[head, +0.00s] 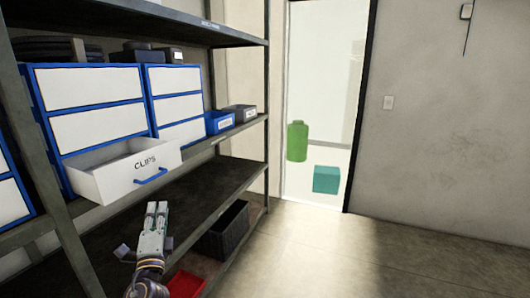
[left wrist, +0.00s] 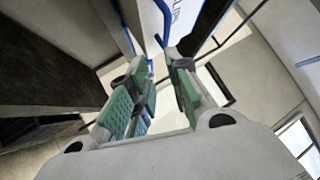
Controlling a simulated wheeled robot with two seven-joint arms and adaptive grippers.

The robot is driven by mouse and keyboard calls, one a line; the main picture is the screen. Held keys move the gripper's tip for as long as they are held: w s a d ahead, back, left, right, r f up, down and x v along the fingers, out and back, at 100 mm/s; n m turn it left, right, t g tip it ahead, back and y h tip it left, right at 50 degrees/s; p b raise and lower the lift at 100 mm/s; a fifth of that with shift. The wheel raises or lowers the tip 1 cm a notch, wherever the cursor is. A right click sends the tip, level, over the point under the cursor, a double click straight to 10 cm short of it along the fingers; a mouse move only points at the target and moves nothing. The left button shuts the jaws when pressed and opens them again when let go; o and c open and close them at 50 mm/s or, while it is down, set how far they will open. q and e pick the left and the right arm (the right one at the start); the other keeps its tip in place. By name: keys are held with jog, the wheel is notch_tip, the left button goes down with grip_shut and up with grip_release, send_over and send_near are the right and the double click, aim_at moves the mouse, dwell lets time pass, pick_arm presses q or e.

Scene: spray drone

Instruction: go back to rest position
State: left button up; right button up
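My left gripper (head: 157,207) is in front of the shelf rack, below the pulled-out drawer labelled CLIPS (head: 130,170). The drawer's blue handle (head: 150,178) is above the fingertips and looks apart from them. In the left wrist view, my left gripper (left wrist: 158,68) shows two green-padded fingers with a gap between them and nothing held. The white front of the drawer (left wrist: 183,18) is beyond the fingertips there. My right gripper is in neither view.
The dark metal shelf rack (head: 170,205) fills the left side. Blue bins (head: 219,122), a black crate (head: 222,230) and a red bin (head: 186,285) are on it. Floor (head: 350,250) to the right is clear. A green container (head: 297,142) and teal box (head: 326,179) show through the doorway.

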pick_arm(q)
jog(key=w+d+f+n+g+h, duration=0.1)
jog(key=w+f+n+g+h, duration=0.15)
jog(key=f, duration=1.15)
jog(key=w+f+n+g+h, duration=0.1)
jog(key=w+f+n+g, duration=0.2)
jog(key=f, duration=1)
jog(key=s+d+f+n+g+h, duration=0.15)
jog(key=s+f, duration=0.35)
jog(key=f, duration=0.8)
jog(key=s+f+n+g, duration=0.3)
jog(key=s+f, duration=0.1)
jog(key=f, duration=0.9)
jog(key=s+a+f+n+g, duration=0.1)
jog(key=s+f+n+g, duration=0.35)
jog(key=s+f, duration=1.7)
jog(key=s+a+f+g, duration=0.1)
jog(key=s+f+g, duration=0.1)
jog(key=s, duration=1)
jog(key=s+a+f+g, duration=0.1)
jog(key=s+f+g, duration=0.2)
jog(key=s, duration=1)
notch_tip(320, 180, down, 3)
jog(key=shift+a+r+m, duration=0.2)
jog(key=shift+a+m, duration=0.1)
jog(key=shift+m, duration=0.05)
